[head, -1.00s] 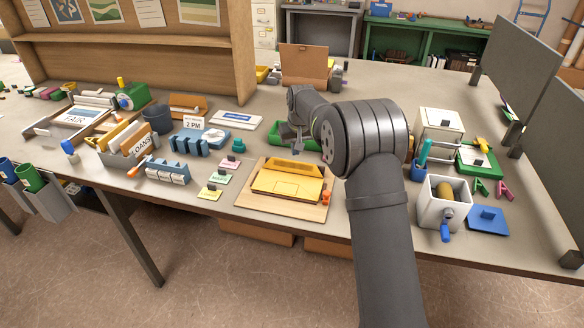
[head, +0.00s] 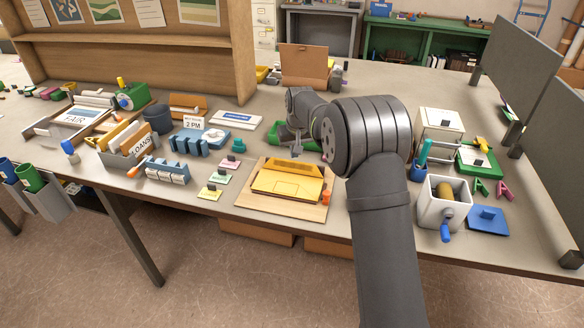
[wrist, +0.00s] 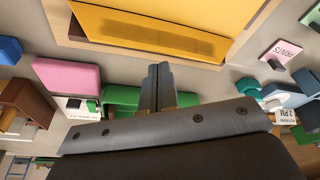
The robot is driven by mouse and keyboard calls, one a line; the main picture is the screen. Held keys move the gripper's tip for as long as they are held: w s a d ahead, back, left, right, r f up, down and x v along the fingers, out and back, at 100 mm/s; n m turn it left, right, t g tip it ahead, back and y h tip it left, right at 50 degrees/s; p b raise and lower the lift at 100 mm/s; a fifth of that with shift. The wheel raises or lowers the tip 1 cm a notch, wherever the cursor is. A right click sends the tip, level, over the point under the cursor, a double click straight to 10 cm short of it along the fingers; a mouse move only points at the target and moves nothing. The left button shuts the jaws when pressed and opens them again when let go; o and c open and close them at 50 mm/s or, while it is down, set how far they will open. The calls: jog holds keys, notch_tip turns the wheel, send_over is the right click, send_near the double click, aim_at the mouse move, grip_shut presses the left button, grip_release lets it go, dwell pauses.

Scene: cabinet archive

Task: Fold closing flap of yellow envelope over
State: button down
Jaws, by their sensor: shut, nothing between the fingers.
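The yellow envelope (head: 287,187) lies on a wooden board (head: 254,204) near the table's front edge. Its closing flap (head: 295,166) stands up at the far side, open and tilted. In the wrist view the yellow flap (wrist: 150,32), with a darker strip along it, is at the top. My gripper (head: 297,152) is just beyond the flap, on the side away from the envelope body. Its fingers (wrist: 158,72) are shut and empty, and appear apart from the flap.
A green tray (head: 282,140) lies behind the board, beneath my gripper. An orange piece (head: 326,197) sits at the board's right side. Small labelled cards (head: 219,180) stand to the left. A white box with a roller (head: 436,212) stands at right.

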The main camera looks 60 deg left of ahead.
jog(key=shift+s+d, duration=2.1)
notch_tip(320, 180, up, 8)
dwell(0.8)
jog(key=v, duration=1.7)
jog(key=shift+r, duration=0.2)
jog(key=shift+f, duration=0.1)
